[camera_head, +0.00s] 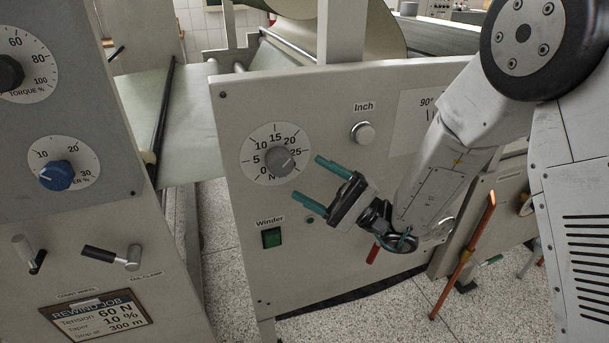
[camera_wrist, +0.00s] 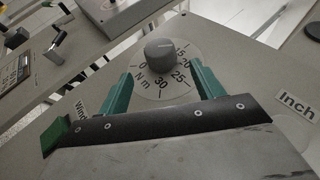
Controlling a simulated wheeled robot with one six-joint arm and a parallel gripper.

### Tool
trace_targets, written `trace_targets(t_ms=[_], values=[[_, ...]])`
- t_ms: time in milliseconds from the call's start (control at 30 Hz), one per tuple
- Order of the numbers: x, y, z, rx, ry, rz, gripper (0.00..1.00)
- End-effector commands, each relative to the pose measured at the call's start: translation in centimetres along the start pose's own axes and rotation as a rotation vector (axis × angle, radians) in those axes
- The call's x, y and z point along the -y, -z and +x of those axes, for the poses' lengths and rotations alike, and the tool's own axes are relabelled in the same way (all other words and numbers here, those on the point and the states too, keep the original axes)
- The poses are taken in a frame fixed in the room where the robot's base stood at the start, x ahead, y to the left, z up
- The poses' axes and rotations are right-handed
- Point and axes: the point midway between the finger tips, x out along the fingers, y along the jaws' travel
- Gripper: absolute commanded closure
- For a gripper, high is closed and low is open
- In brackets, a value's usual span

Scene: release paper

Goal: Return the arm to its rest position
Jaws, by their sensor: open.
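My gripper (camera_head: 320,187) is in front of the grey machine panel in the head view. Its two teal fingers are spread apart with nothing between them, and they point left toward the panel. The grey dial knob (camera_head: 280,161) sits on a white scale just left of the upper finger. In the wrist view my gripper (camera_wrist: 160,93) shows its fingers on either side of the lower dial, with the knob (camera_wrist: 167,54) beyond the tips. The knob appears apart from the fingers. My arm reaches down from the upper right.
The Inch button (camera_head: 363,132) is right of the dial. The green Winder switch (camera_head: 271,238) is below it. A blue knob (camera_head: 57,175) and two levers (camera_head: 112,257) are on the left cabinet. An orange bar (camera_head: 463,257) leans at the right. Speckled floor lies below.

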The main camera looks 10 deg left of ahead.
Motion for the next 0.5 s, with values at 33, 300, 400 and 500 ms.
trace_targets(t_ms=[33,300,400,500], values=[[0.0,0.0,-0.1,0.0,0.0,0.0,0.34],[0.0,0.0,-0.1,0.0,0.0,0.01,0.34],[-0.7,-0.1,-0.1,0.002,-0.035,0.084,0.34],[-3.2,-1.8,-0.5,0.047,-0.153,0.237,0.34]])
